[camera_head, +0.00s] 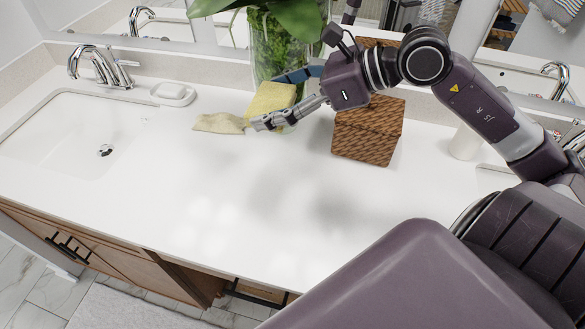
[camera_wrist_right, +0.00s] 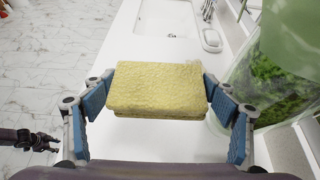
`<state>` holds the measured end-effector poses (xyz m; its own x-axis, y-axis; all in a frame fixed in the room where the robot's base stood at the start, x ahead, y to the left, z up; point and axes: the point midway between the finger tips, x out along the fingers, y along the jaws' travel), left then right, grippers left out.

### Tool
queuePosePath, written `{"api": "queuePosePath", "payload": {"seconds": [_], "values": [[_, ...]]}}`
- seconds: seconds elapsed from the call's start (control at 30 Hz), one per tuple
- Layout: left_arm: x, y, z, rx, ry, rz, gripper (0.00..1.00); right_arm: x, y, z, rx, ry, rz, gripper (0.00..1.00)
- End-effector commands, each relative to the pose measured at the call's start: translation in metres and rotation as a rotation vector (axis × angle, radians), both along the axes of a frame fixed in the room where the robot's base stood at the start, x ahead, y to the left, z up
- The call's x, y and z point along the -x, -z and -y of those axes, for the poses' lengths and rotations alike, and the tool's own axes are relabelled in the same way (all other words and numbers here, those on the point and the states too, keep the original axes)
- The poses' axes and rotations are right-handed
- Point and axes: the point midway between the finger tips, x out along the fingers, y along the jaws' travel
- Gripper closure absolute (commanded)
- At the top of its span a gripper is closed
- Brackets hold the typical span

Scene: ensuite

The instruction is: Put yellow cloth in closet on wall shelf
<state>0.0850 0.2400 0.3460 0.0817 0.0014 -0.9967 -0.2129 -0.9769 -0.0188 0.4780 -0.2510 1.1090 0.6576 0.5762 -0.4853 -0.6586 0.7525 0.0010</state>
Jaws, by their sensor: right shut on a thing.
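The yellow cloth (camera_head: 270,97) is a folded pad, held over the far side of the white counter in the head view. My right gripper (camera_head: 279,98) is shut on it. In the right wrist view the yellow cloth (camera_wrist_right: 157,88) sits between the two blue-padded fingers, which press on its left and right edges. A small dark gripper, seemingly my left one (camera_wrist_right: 42,138), shows at the left edge of the right wrist view; its jaw state is unclear. No closet or wall shelf can be made out in either view.
A paler beige cloth (camera_head: 220,123) lies on the counter (camera_head: 230,200) beside the gripper. A glass vase with greenery (camera_head: 271,48) stands behind, a woven box (camera_head: 368,132) right. A sink (camera_head: 70,130) and soap dish (camera_head: 172,94) are left. The counter's front middle is clear.

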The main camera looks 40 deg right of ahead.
Motion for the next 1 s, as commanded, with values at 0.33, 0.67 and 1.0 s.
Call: {"api": "queuePosePath", "payload": {"seconds": [0.33,0.67,1.0], "values": [[-0.003,-0.003,0.000,0.001,-0.001,0.005,0.60,-0.002,0.056,0.001,-0.007,0.013,-0.006,0.45],[-0.005,-0.008,0.006,0.008,0.000,0.010,0.60,-0.002,0.138,0.001,-0.004,0.011,-0.001,0.45],[-0.006,-0.007,0.007,0.008,0.002,0.010,0.60,-0.002,0.176,0.001,-0.004,0.012,0.001,0.45]]}}
